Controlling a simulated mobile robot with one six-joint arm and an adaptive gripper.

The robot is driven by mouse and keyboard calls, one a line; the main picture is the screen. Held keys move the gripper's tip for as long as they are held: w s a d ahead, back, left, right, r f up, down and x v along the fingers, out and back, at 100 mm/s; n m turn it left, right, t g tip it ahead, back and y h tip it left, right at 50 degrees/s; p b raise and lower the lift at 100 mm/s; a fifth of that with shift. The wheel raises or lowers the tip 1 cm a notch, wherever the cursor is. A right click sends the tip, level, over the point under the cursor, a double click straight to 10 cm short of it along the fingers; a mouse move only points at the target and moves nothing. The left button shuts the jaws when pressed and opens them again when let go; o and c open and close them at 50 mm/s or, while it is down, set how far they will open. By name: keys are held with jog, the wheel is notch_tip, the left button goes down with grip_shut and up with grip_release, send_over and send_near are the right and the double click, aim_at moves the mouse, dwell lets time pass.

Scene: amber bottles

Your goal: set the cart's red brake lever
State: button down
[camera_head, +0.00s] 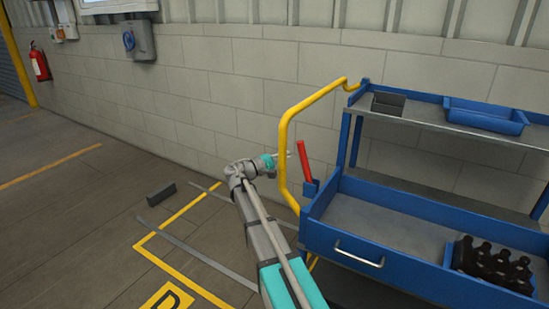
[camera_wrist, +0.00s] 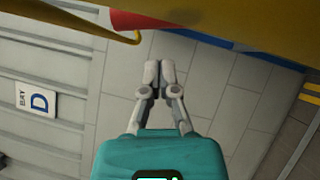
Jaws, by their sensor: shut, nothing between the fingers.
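The red brake lever (camera_head: 304,162) stands nearly upright, its top leaning slightly left, in a blue bracket (camera_head: 310,188) at the left end of the blue cart (camera_head: 345,238). My gripper (camera_head: 289,153) is shut and empty. In the head view its tip is just left of the lever, by the cart's yellow handle (camera_head: 283,135); I cannot tell whether it touches. In the wrist view the closed fingers (camera_wrist: 160,68) point toward a red part (camera_wrist: 130,21), probably the lever, partly hidden behind a broad yellow band (camera_wrist: 230,28).
Dark bottles (camera_head: 490,262) stand on the cart's lower deck at right. A grey bin (camera_head: 388,103) and a blue tray (camera_head: 486,115) are on the top shelf. A dark block (camera_head: 161,194) lies on the floor left of my arm. The floor farther left is clear.

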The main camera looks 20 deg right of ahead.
jog(key=shift+s+d+r, duration=0.2)
jog(key=shift+s+d, duration=0.2)
jog(key=shift+d, duration=0.05)
jog(key=shift+s+d+r, duration=0.15)
jog(key=shift+s+d, duration=0.25)
jog(key=shift+d, duration=0.05)
jog(key=shift+s+d+r+p, duration=0.4)
jog(key=shift+s+d+p, duration=0.1)
jog(key=shift+s+p, duration=0.1)
jog(key=shift+w+a, duration=0.1)
jog(key=w+a+f+b, duration=0.1)
jog(key=a+f, duration=0.1)
jog(key=a, duration=1)
jog(key=shift+w+a+b, duration=0.3)
jog(key=shift+a+b, duration=0.05)
jog(key=shift+b, duration=0.05)
